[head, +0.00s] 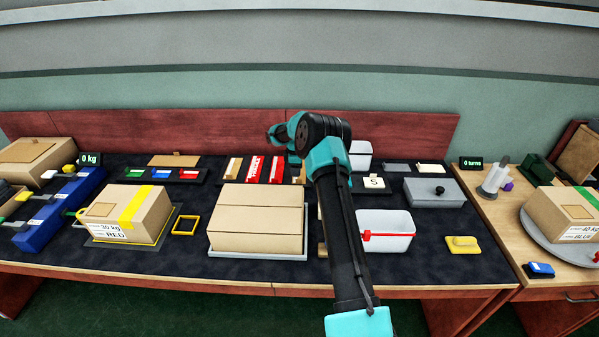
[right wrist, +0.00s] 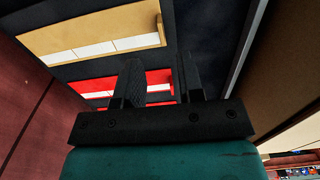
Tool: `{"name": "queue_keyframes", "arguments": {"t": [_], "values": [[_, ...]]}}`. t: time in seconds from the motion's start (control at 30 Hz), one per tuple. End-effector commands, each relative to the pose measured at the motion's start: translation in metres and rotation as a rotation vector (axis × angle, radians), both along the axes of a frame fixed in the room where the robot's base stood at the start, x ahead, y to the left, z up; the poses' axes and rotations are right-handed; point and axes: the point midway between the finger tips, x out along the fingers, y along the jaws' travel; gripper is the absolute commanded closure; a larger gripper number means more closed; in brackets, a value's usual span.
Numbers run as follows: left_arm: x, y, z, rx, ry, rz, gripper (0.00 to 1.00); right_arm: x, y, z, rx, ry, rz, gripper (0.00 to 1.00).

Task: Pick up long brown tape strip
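A tan-brown strip (head: 233,168) lies on the dark rack at the back of the table, left of the red strips (head: 255,169). In the right wrist view, a tan piece with white label panels (right wrist: 95,37) lies beyond the fingers, and a red piece with white panels (right wrist: 125,85) shows partly behind them. Another tan strip shows beside the arm in the head view, mostly hidden. My right gripper (right wrist: 160,80) is above the rack area, its two dark fingers apart with nothing visibly held. Its fingertips are hidden behind the wrist in the head view. My left gripper is not in view.
A large closed carton (head: 257,222) stands in front of the strips. A white bin (head: 388,238) and a grey lidded box (head: 434,192) are to the right. A taped carton (head: 112,212) is at left. A red back panel (head: 200,135) rises behind.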

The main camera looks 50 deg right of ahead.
Motion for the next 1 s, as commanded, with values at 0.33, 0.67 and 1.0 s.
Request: {"name": "queue_keyframes", "arguments": {"t": [0.33, 0.67, 1.0], "values": [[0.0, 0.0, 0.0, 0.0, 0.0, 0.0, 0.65, -0.001, 0.0, -0.008, 0.0, 0.0, 0.0, 0.65], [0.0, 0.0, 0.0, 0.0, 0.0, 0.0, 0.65, -0.004, 0.001, -0.048, -0.001, -0.001, -0.001, 0.65], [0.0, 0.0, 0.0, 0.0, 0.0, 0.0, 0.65, -0.004, 0.002, -0.051, -0.001, -0.001, -0.001, 0.65]]}}
